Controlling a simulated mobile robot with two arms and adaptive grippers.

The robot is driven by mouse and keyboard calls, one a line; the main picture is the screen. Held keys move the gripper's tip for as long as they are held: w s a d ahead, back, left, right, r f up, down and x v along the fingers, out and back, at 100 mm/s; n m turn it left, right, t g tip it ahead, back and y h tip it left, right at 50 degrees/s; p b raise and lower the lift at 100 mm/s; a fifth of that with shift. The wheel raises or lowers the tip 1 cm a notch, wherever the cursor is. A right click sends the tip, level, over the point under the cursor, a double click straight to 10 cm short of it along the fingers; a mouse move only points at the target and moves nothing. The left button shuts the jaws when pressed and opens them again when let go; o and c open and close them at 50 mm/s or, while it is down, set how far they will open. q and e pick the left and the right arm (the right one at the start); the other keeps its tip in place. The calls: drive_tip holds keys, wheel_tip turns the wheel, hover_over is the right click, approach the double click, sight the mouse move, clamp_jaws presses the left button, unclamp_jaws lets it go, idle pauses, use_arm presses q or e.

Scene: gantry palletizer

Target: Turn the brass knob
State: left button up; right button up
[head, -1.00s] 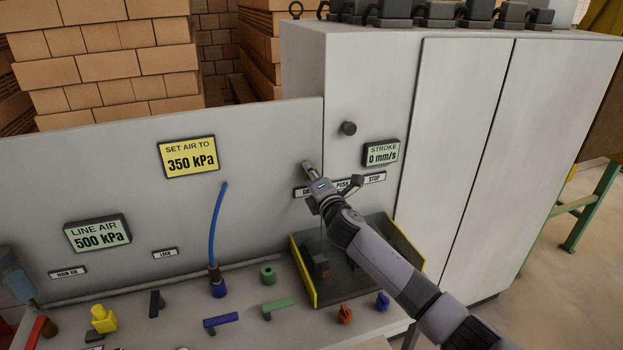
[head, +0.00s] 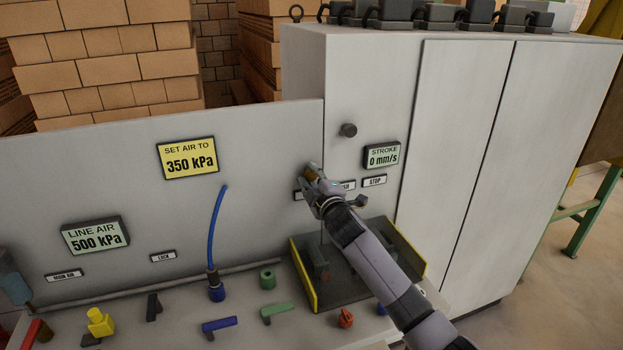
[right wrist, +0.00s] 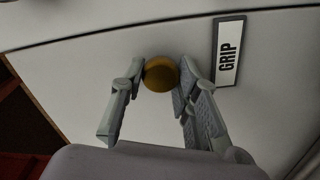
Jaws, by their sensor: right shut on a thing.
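The brass knob (right wrist: 160,75) is round and sits on the pale panel, left of the GRIP label (right wrist: 229,52) in the right wrist view. My right gripper (right wrist: 161,78) has one finger on each side of the knob and is shut on it. In the head view my right gripper (head: 313,174) reaches the panel above the yellow-edged tray, and it largely hides the knob. The display "SET AIR TO 350 kPa" (head: 188,157) and the display "LINE AIR 500 kPa" (head: 95,236) are on the panel to the left. My left gripper is not in view.
A STOP label (head: 374,182) and a STROKE display reading 0 mm/s (head: 382,155) are right of the gripper. Below are a yellow-edged tray (head: 304,275), a blue hose (head: 215,230) and several coloured handles on the ledge. A tall grey cabinet (head: 460,150) stands at right.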

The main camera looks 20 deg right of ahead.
drive_tip(key=shift+f, duration=0.1)
idle(0.5)
drive_tip(key=o, duration=1.2)
drive_tip(key=shift+d, duration=0.1)
drive_tip(key=shift+s, duration=0.15)
drive_tip(key=s, duration=1.1)
drive_tip(key=shift+s+d, duration=0.15)
drive_tip(key=shift+s, duration=0.25)
